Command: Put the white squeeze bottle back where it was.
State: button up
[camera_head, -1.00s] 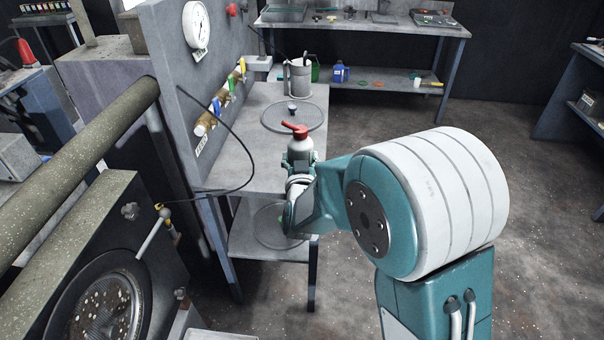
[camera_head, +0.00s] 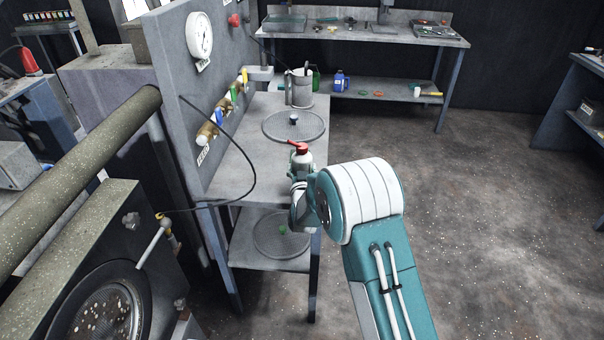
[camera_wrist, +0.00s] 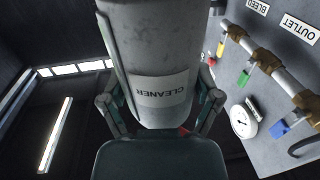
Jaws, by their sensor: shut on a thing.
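The white squeeze bottle (camera_head: 302,158) with a red cap and spout is held upright at the right edge of the side table's top (camera_head: 238,180). My gripper (camera_head: 299,180) is shut on it; my wrist partly hides its lower body. In the wrist view, the bottle (camera_wrist: 160,50) fills the middle, with an upside-down CLEANER label, and my gripper's fingers (camera_wrist: 160,112) close on it from both sides. I cannot tell whether its base touches anything.
A round mesh screen (camera_head: 270,130) with a dark knob lies on the tabletop, with a metal mug (camera_head: 299,92) behind it. A lower shelf (camera_head: 262,262) holds another round screen. Pipe valves (camera_head: 207,132) and a black cable line the left panel. Bare tabletop lies left of the bottle.

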jog(key=shift+f, duration=0.9)
jog(key=o, duration=1.1)
jog(key=shift+f, duration=0.1)
jog(key=s, duration=0.8)
jog(key=s+d, duration=0.1)
jog(key=s, duration=0.3)
jog(key=shift+d, duration=0.1)
